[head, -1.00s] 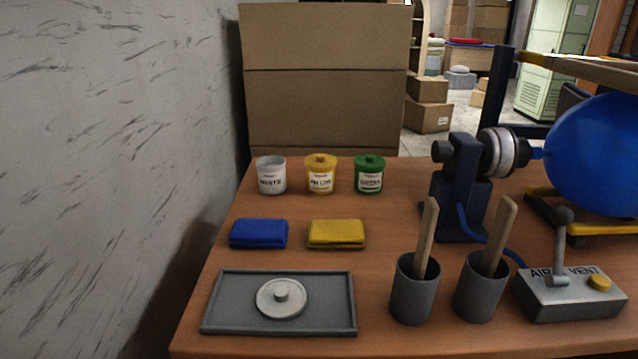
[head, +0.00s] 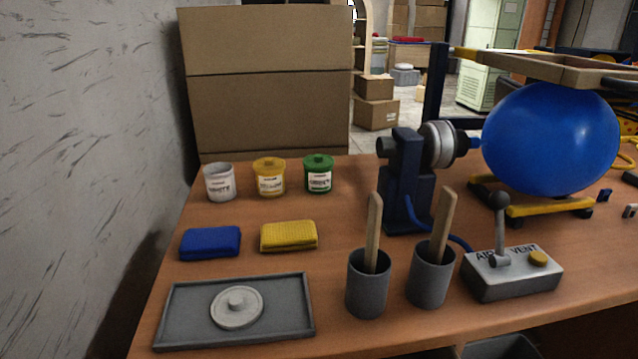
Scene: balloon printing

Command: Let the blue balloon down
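The blue balloon (head: 552,140) is large and round, at the right of the head view. Its neck meets the round nozzle (head: 443,145) of a dark blue stand (head: 405,185). A yellow-ended cradle (head: 545,207) lies under the balloon, and a wooden frame (head: 560,68) is above it. A blue hose (head: 455,240) runs between stand and box. Neither gripper is in view.
Two grey cups (head: 368,285) with wooden handles stand left of the box. A grey tray (head: 180,325) with a round lid, blue (head: 210,242) and yellow (head: 288,236) cloths, and white, yellow and green (head: 318,174) tubs occupy the left. A cardboard box (head: 265,110) stands behind.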

